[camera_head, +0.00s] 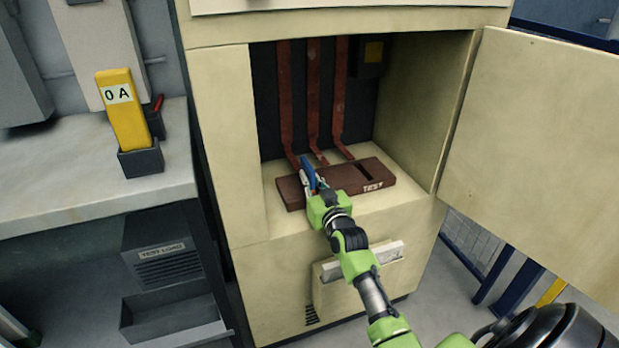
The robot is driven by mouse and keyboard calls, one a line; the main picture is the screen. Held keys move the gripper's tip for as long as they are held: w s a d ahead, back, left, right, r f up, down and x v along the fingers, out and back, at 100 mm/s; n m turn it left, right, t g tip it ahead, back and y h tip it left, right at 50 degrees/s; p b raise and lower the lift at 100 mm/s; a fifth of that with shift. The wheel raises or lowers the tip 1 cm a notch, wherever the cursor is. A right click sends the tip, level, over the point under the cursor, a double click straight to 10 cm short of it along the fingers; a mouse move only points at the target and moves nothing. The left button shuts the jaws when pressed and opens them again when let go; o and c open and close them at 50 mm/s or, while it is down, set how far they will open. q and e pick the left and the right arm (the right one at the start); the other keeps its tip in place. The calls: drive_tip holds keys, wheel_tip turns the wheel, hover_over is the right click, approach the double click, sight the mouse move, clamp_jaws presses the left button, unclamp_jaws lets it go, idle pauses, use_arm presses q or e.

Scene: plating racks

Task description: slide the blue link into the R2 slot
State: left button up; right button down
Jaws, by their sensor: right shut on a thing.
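The blue link (308,171) is in the fingers of my right gripper (311,184). The gripper is shut on it, and its upper part shows above the fingers. Link and gripper are over the left part of a red-brown block (352,184) inside the open cabinet. The block has a dark slot to the right of the gripper and the word TEST on its front. I see no R2 mark. The gripper hides part of the block, and I cannot tell if the link is in a slot. My left gripper is not in view.
Red-brown vertical bars (312,100) stand behind the block. The cabinet door (540,150) is swung open to the right. A yellow meter marked 0 A (124,115) stands in a dark holder on the left counter (90,195). A test load box (165,255) is below.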

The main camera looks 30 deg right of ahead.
drive_tip(key=c, duration=2)
unclamp_jaws()
drive_tip(key=shift+s, duration=0.1)
drive_tip(key=v, duration=1.2)
drive_tip(key=shift+f, duration=0.1)
